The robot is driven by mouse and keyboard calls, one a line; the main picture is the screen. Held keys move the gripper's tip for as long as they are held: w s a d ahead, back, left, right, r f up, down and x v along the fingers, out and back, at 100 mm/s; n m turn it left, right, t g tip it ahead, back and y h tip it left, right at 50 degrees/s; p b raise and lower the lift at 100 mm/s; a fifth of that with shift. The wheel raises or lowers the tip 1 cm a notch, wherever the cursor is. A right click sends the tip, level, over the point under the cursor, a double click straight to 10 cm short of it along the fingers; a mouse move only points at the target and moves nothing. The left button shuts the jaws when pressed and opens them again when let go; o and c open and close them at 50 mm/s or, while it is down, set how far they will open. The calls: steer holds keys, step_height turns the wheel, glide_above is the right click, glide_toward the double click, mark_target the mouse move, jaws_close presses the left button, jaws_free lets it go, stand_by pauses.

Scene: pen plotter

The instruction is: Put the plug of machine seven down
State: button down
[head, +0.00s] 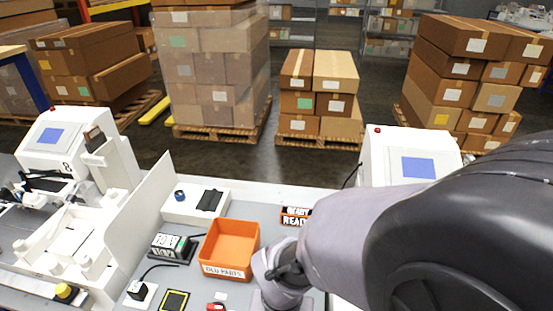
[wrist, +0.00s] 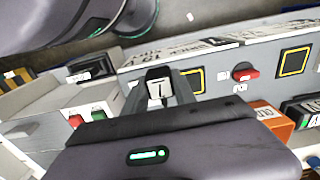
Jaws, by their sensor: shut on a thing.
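In the wrist view, my gripper (wrist: 162,96) is shut on a small black plug (wrist: 158,74) with a white label. The label carries one dark mark, which I take for the machine's number but cannot read surely. A yellow-outlined square (wrist: 193,80) on the grey panel shows just right of the fingers, partly hidden by them. I cannot tell how high the plug is above the panel. In the head view my gripper and the held plug are hidden behind my arm.
An orange OLD PARTS bin (head: 229,248) stands on the bench. Another black plug (head: 137,290) sits on a white base at left. In the wrist view are a red rotary switch (wrist: 245,72), a second yellow-outlined square (wrist: 295,61), and red (wrist: 75,121) and green (wrist: 98,115) buttons.

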steer(key=w+a, duration=0.2)
steer(key=w+a+f, duration=0.1)
steer(key=w+a, duration=0.1)
steer(key=w, duration=0.1)
steer(key=shift+w+a+f+b, duration=0.1)
steer(key=shift+w+a+b, duration=0.1)
steer(key=shift+a+b, duration=0.15)
steer(key=f, duration=0.2)
steer(key=f+b, duration=0.1)
steer(key=shift+w+a+f, duration=0.2)
steer(key=shift+f, duration=0.2)
steer(key=shift+r, duration=0.15)
steer(key=shift+f+b, duration=0.25)
steer(key=shift+b, duration=0.15)
steer(key=c, duration=1)
jaws_free()
steer(key=shift+r, duration=0.1)
steer(key=shift+r, duration=0.1)
